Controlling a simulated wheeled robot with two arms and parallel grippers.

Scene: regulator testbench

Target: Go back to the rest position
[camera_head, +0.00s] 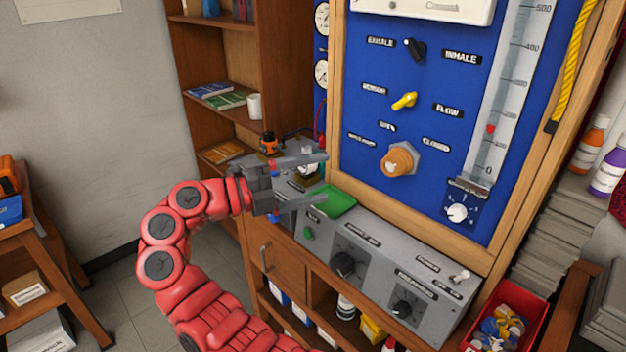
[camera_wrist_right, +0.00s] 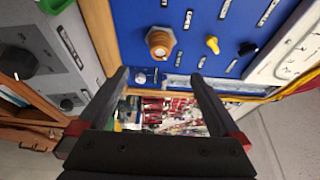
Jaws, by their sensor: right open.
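My right gripper (camera_head: 318,176) reaches in from the lower left on a red arm. Its two grey fingers are parted, with nothing seen held between them. In the head view it is in front of the lower left of the blue panel (camera_head: 365,118), above the grey control box (camera_head: 375,255). The right wrist view shows both fingers of the right gripper (camera_wrist_right: 160,74) spread apart, with the blue panel beyond. My left gripper is in neither view.
The panel carries an orange-brown knob (camera_head: 398,162), a yellow valve handle (camera_head: 404,101) and a black switch (camera_head: 414,49). A green tray (camera_head: 335,201) sits just below the gripper. A wooden shelf (camera_head: 222,60) stands behind it. Open floor lies at left.

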